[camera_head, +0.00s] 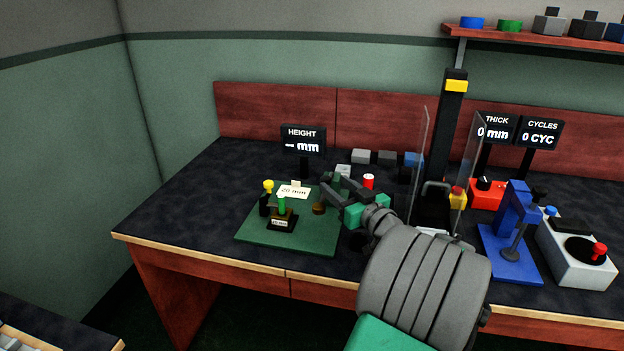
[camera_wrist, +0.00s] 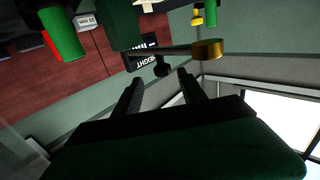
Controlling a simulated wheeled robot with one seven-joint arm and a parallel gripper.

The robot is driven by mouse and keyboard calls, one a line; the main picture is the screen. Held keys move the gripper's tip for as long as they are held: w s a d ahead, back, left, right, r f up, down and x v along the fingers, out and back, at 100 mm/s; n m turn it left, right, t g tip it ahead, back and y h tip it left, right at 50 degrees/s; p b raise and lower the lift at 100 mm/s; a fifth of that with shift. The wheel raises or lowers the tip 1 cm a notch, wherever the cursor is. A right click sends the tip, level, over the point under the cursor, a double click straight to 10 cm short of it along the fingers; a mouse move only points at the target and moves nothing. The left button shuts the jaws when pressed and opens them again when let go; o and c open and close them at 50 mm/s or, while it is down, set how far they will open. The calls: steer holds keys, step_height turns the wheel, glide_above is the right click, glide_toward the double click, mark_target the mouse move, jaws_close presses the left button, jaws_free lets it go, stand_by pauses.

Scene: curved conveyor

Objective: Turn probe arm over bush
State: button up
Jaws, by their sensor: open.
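The probe arm (camera_wrist: 180,49) shows in the wrist view as a thin bar from a dark green block to a brass cylinder (camera_wrist: 207,49). A dark knob (camera_wrist: 161,69) hangs by the bar, between and just beyond my fingertips. In the head view the brass tip (camera_head: 319,208) is on the green plate (camera_head: 255,238), beside my fingers. My gripper (camera_head: 326,193) is open; its two fingers also show in the wrist view (camera_wrist: 160,78), with nothing held. My fingers partly hide the probe's post.
A yellow-topped post (camera_head: 268,186) and a "20 mm" card (camera_head: 293,191) stand on the plate. The HEIGHT display (camera_head: 303,140) is behind. A red-topped cylinder (camera_head: 369,181) and clear panels (camera_head: 419,160) are to the right. The table's left side is clear.

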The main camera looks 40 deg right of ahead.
steer(key=w, duration=0.8)
steer(key=shift+d, duration=0.25)
jaws_close()
stand_by(1.0)
